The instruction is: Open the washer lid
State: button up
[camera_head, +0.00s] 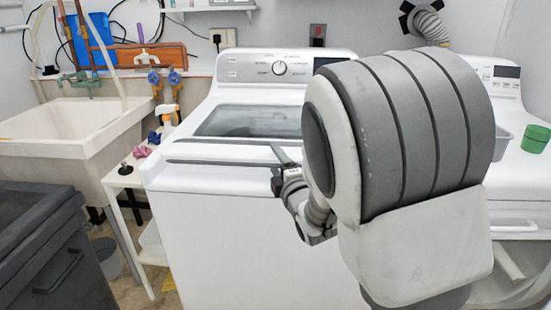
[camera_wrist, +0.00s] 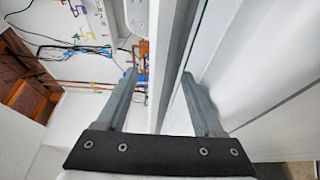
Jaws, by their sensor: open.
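The white washer (camera_head: 240,240) stands in the middle of the head view, with a dial on its back panel. Its lid (camera_head: 255,122), with a dark glass window, looks down and closed. My gripper (camera_head: 170,151) is open, its two long fingers pointing left along the front edge of the lid. In the wrist view the open gripper (camera_wrist: 158,75) has a grey edge strip (camera_wrist: 178,60) of the washer running between its fingers. I cannot tell whether either finger touches it. My arm hides the washer's right side.
A small white side table (camera_head: 125,178) with bottles is beside the washer. A second white machine (camera_head: 515,190) with a green cup (camera_head: 536,138) is at the right.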

jog(key=shift+c, duration=0.3)
grip_shut()
jog(key=shift+r, duration=0.1)
dwell(1.2)
